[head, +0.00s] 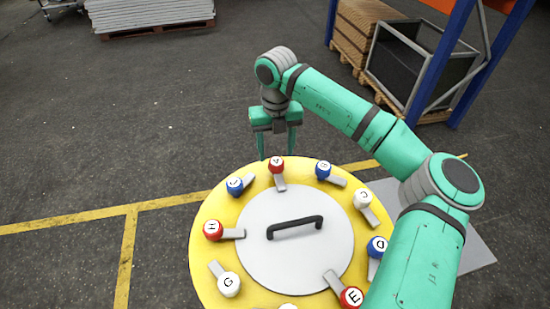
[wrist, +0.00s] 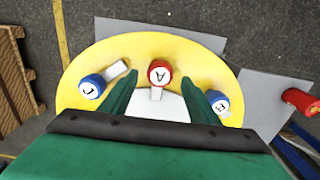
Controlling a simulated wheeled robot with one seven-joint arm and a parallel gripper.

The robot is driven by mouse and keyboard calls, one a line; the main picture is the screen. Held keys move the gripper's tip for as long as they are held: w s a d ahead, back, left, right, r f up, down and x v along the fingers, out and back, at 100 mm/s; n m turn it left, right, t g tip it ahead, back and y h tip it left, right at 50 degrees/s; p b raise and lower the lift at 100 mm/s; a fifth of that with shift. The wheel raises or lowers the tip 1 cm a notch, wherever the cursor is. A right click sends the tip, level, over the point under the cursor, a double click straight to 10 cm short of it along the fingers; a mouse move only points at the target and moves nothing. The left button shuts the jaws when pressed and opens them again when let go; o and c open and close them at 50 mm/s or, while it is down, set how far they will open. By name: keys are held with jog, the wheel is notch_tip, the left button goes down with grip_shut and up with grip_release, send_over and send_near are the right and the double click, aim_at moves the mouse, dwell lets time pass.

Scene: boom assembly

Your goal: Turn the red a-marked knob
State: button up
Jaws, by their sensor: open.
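The red A-marked knob (head: 276,163) stands at the far edge of the yellow round table, with a grey lever pointing toward the centre. In the wrist view the red A-marked knob (wrist: 159,72) lies between my two fingers, a little beyond their tips. My gripper (head: 277,157) is open and empty, pointing down at the far side of the table by the knob. In the wrist view my gripper (wrist: 166,84) has its green fingers spread on both sides of the knob's lever, with no contact visible.
The yellow disc (head: 210,266) carries several other lettered knobs, including blue B (head: 323,169), blue J (head: 235,186), red H (head: 213,229) and white C (head: 362,198). A black handle (head: 295,228) rises from the grey centre plate. A rack and crate stand at the back right.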

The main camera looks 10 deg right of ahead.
aim_at(277, 162)
jog(key=f, duration=0.3)
jog(key=shift+s+d+f, duration=0.15)
jog(key=shift+d+f, duration=0.05)
jog(key=shift+d, duration=0.1)
jog(key=shift+a+f, duration=0.35)
jog(key=shift+a, duration=0.05)
jog(key=shift+d, duration=0.1)
jog(key=c, duration=1)
jog(key=shift+c, duration=0.2)
